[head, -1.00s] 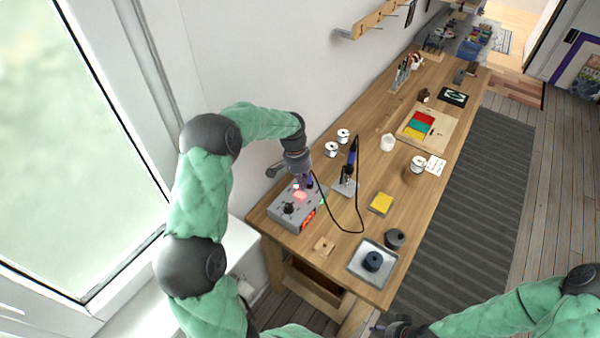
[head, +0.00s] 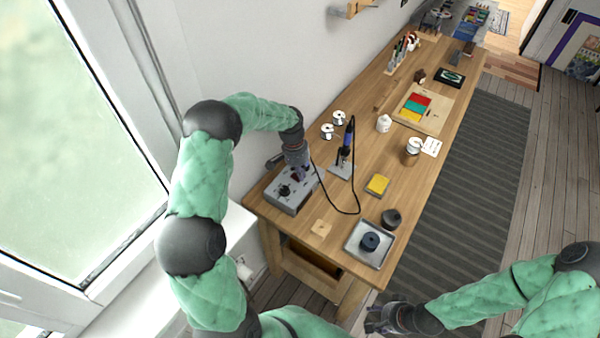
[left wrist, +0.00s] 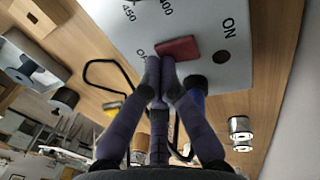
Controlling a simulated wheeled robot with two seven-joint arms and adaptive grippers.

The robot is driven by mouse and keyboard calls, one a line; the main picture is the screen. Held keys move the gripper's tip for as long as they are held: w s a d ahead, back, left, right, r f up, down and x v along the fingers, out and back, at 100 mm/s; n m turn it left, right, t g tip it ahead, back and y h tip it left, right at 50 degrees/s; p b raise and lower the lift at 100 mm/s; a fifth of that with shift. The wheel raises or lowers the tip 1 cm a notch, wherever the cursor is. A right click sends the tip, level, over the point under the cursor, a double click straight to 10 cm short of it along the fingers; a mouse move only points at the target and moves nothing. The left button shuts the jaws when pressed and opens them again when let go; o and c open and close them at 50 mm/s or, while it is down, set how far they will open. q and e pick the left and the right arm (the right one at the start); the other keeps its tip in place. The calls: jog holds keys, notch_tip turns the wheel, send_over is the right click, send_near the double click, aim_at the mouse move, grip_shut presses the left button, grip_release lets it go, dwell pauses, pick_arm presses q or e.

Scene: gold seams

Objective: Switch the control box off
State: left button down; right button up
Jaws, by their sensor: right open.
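The grey control box (head: 283,200) sits at the near left end of the wooden bench, with a dark knob on top. Its switch and front display look unlit. In the left wrist view the box's top (left wrist: 120,22) shows a dull red rocker switch (left wrist: 178,48) between the "ON" label and a partly hidden label starting with "O". My left gripper (head: 303,174) is over the box. Its fingers (left wrist: 160,68) are drawn together, empty, with tips at the edge of the switch; whether they touch is unclear. My right gripper (head: 376,318) is open and empty, off the bench's near end.
A soldering iron in its stand (head: 343,160) is close behind the box, its black cable looping over the bench. A yellow sponge (head: 377,185), a metal tray (head: 355,250) with a dark spool and a dark round pot (head: 391,218) lie to the right. Solder spools (head: 327,131) stand by the wall.

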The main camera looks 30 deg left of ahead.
pick_arm(q)
jog(key=shift+s+a+f, duration=0.1)
jog(key=shift+s+f, duration=0.05)
jog(key=shift+a, duration=0.25)
jog(key=shift+a+r, duration=0.2)
jog(key=shift+a, duration=0.25)
jog(key=shift+r, duration=0.15)
